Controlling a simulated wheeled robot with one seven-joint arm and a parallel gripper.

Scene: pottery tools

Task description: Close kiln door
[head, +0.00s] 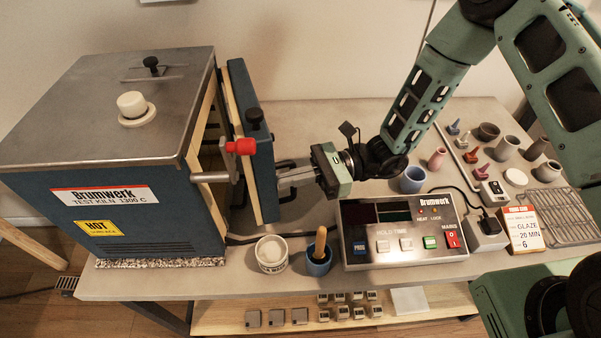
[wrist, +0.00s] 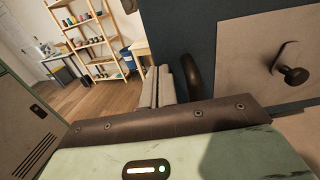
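The blue kiln (head: 120,215) stands at the left of the table in the head view. Its door (head: 263,165) is partly open, with a gap between its pale inner lining and the dark chamber opening. A red-tipped latch handle (head: 240,146) sticks out at the kiln's front edge. My gripper (head: 284,180) is at the door's outer face, to its right. In the wrist view my gripper's pale fingers (wrist: 163,85) are together, beside a dark curved handle (wrist: 191,76) on the door (wrist: 235,45). The handle is not between them. I cannot tell whether the fingertips touch the door.
A white jar (head: 271,254), a blue cup with a wooden tool (head: 319,261) and a control box (head: 402,232) stand along the front, right of the door. Small pots and tools fill the table's right. A shelf rack (wrist: 88,40) stands far off in the wrist view.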

